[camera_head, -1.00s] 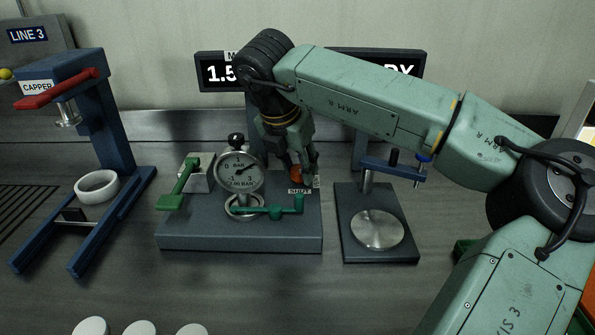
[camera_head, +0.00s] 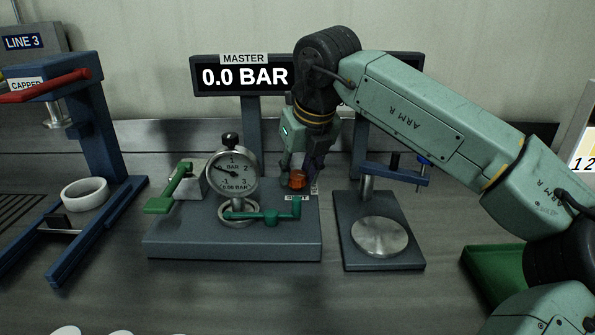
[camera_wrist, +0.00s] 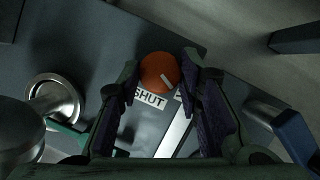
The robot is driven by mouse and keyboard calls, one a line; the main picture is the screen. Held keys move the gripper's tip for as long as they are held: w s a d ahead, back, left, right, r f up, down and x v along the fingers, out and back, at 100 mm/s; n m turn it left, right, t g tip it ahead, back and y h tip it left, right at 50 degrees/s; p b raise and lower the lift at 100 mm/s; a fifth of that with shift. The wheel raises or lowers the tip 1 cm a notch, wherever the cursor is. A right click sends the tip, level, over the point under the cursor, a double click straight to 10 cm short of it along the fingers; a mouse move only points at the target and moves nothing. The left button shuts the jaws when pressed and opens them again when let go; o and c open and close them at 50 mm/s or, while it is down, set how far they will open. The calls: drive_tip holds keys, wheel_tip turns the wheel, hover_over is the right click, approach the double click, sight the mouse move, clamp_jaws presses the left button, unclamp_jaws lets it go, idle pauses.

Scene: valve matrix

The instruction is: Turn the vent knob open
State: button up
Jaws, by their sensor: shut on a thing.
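The vent knob (camera_head: 297,179) is a small orange round knob at the right rear of the grey valve block (camera_head: 235,246). In the wrist view the knob (camera_wrist: 156,68) has a white pointer line angled toward the lower right, away from the SHUT label (camera_wrist: 150,98). A second label beside it is mostly hidden by a finger. My gripper (camera_head: 299,172) points down over the knob and is shut on it, one finger on each side. The dial gauge (camera_head: 232,174) reads 0.00 BAR and the master display (camera_head: 245,77) reads 0.0 BAR.
Two green lever handles, one at the left (camera_head: 168,192) and one in front (camera_head: 265,215), sit on the block. A blue capper stand (camera_head: 100,130) is at the left. A stand with a round metal plate (camera_head: 381,237) is close at the right.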

drive_tip(key=n, duration=0.2)
drive_tip(key=n+g+y+p, duration=0.1)
drive_tip(key=n, duration=0.2)
drive_tip(key=shift+w+d+r+y, duration=0.1)
drive_tip(key=shift+d+y, duration=0.05)
drive_tip(key=shift+y, duration=0.15)
drive_tip(key=shift+n+p, duration=0.3)
drive_tip(key=o, duration=1.1)
drive_tip(key=shift+o, duration=0.2)
drive_tip(key=v, duration=1.2)
drive_tip(key=shift+w, duration=0.25)
